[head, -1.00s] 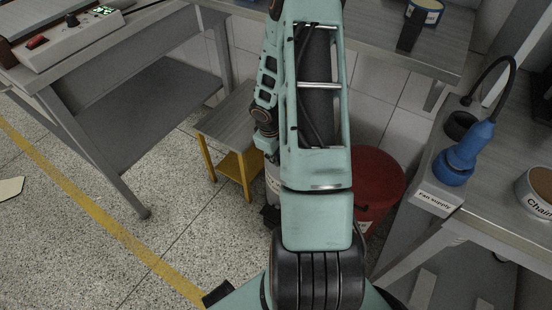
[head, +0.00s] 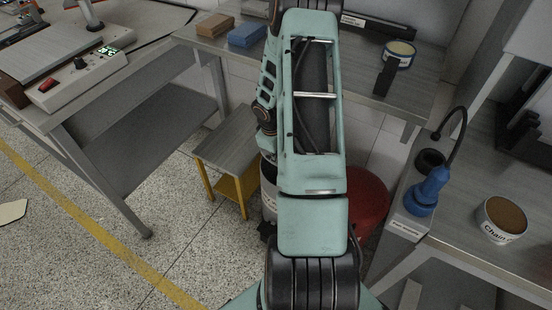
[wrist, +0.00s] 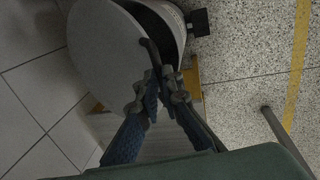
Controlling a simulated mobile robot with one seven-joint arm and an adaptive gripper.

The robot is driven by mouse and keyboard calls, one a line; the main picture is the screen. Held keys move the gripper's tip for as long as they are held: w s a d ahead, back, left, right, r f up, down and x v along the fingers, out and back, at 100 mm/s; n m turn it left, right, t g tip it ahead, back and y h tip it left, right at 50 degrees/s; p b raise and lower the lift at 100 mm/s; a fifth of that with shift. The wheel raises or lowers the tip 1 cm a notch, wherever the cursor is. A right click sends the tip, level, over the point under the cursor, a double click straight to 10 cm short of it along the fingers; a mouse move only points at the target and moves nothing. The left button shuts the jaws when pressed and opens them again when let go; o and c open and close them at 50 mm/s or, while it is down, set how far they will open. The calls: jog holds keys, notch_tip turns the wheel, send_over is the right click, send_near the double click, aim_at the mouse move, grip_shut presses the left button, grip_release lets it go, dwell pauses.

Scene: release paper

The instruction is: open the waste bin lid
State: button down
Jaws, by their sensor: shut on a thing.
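The waste bin has a pale round lid (wrist: 95,65) and a white body (wrist: 168,18) in the wrist view. A dark gap shows between the lid's right edge and the body, so the lid looks tilted partly open. A dark bar-shaped handle (wrist: 147,48) is at the lid's edge. My gripper (wrist: 160,76) is shut on the handle, though the fingers partly hide the contact. In the head view, my arm covers most of the bin (head: 268,187), and my gripper is hidden.
A red round bin (head: 367,200) stands right of my arm. A low table with yellow legs (head: 228,145) is just left of the waste bin. A right bench holds a blue tool (head: 428,190) and a tin (head: 502,222). Floor at the left is open (head: 90,240).

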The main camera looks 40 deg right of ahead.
jog(key=shift+d, duration=0.35)
jog(key=c, duration=2)
grip_release()
jog(key=shift+w, duration=0.1)
jog(key=shift+c, duration=0.2)
notch_tip(320, 180, up, 12)
jog(key=s+a, duration=0.1)
jog(key=a, duration=0.1)
jog(key=shift+a+f, duration=0.15)
jog(key=shift+a, duration=0.1)
